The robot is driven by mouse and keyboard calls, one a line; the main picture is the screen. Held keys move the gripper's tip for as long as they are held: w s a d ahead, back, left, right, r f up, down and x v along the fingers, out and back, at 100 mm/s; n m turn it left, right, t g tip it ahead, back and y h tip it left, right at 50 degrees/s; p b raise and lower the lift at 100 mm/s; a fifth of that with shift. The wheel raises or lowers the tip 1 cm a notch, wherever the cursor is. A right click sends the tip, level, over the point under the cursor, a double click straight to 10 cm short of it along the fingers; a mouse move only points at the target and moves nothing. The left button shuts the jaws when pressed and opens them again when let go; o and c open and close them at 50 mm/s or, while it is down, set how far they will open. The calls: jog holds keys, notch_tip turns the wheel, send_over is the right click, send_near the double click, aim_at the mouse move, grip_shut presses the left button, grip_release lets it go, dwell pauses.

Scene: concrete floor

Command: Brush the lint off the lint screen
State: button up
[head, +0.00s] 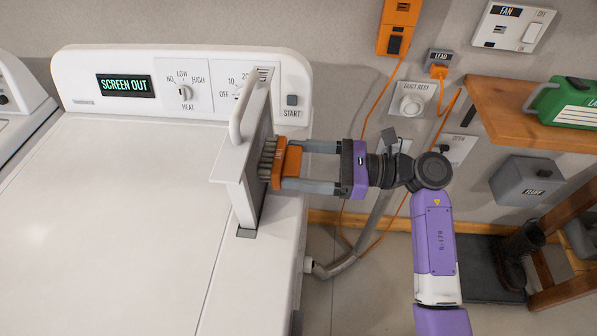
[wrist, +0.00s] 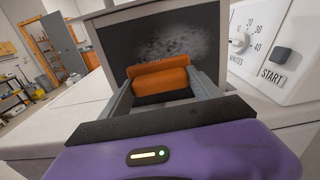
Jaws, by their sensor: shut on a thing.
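The lint screen (head: 240,170) stands upright, partly raised out of its slot in the top of the white dryer (head: 130,215). In the wrist view its dark mesh (wrist: 165,45) carries a patch of grey lint (wrist: 180,42) above the brush. My gripper (head: 287,165) is shut on the orange brush (head: 291,160), which also shows in the wrist view (wrist: 160,80). The brush's dark bristles (head: 267,160) face the screen's right side and appear to touch it. The brush hides the mesh's lower middle in the wrist view.
The dryer's control panel (head: 217,88) stands behind the screen, its display reading "SCREEN OUT". An orange cord (head: 372,110) and a grey hose (head: 352,255) hang by the wall. A wooden shelf (head: 510,105) with a green case (head: 570,103) is at the right. The dryer top left of the screen is clear.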

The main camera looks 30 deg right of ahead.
aim_at(300, 151)
jog(key=shift+w+d+f+b, duration=0.1)
jog(key=shift+w+d+b, duration=0.25)
jog(key=shift+w+b, duration=0.2)
jog(key=shift+w+d+b, duration=0.3)
jog(key=shift+w+b, duration=0.2)
jog(key=shift+w+d, duration=0.15)
jog(key=shift+w, duration=0.15)
jog(key=shift+w+d+b, duration=0.6)
jog(key=shift+w+b, duration=0.15)
jog(key=shift+b, duration=0.25)
jog(key=shift+w+d+b, duration=0.4)
jog(key=shift+w, duration=0.1)
jog(key=shift+w+d+b, duration=0.45)
jog(key=shift+w+b, duration=0.3)
jog(key=shift+b, duration=0.1)
jog(key=shift+w+d+b, duration=0.35)
jog(key=shift+w+b, duration=0.15)
jog(key=shift+w, duration=0.05)
jog(key=shift+s, duration=0.15)
